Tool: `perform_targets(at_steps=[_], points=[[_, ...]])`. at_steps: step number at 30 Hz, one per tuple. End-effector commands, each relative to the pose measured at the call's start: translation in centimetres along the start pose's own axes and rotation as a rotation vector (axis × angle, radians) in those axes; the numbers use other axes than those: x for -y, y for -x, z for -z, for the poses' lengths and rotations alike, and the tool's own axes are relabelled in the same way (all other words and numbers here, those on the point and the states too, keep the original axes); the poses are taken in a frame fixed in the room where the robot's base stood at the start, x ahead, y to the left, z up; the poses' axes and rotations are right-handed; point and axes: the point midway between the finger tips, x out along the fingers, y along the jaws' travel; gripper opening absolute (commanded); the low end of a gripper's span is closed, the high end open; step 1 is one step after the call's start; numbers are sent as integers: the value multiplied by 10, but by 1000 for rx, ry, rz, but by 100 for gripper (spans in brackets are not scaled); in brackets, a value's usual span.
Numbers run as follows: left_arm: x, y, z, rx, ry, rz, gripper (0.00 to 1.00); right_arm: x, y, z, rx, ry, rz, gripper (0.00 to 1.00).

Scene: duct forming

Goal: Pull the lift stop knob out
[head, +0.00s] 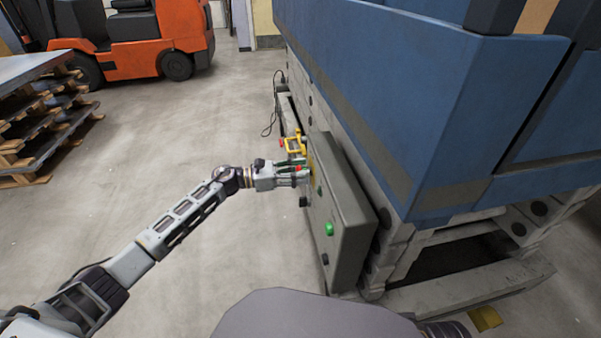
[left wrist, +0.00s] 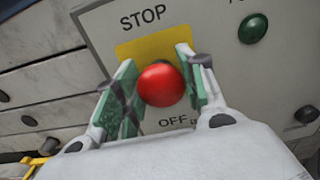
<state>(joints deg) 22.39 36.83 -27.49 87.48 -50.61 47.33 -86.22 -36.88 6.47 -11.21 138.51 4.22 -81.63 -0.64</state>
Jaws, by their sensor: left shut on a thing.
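The red lift stop knob (left wrist: 160,84) sits on a yellow patch under the word STOP on the grey control panel (left wrist: 205,35). In the head view the left gripper (head: 300,174) reaches the control box (head: 340,220) from the left. The knob's stem is hidden behind its head. My right gripper is not in view.
A green button (left wrist: 253,28) is right of the knob, and a black one (left wrist: 306,114) is lower right. A yellow part (head: 294,145) sits just behind the gripper. The blue lift (head: 400,90) stands at right. Clear floor lies at left, before stacked pallets (head: 40,130) and an orange forklift (head: 135,40).

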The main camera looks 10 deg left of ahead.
Motion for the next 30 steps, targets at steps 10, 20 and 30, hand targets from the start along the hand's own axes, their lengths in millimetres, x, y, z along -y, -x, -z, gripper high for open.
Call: perform_targets(at_steps=[10,20,30], points=[[0,1,0,-1,1,0,63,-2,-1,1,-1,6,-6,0],[0,3,0,-1,1,-1,63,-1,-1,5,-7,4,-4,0],[-1,32,2,-3,2,-2,63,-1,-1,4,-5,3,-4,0]])
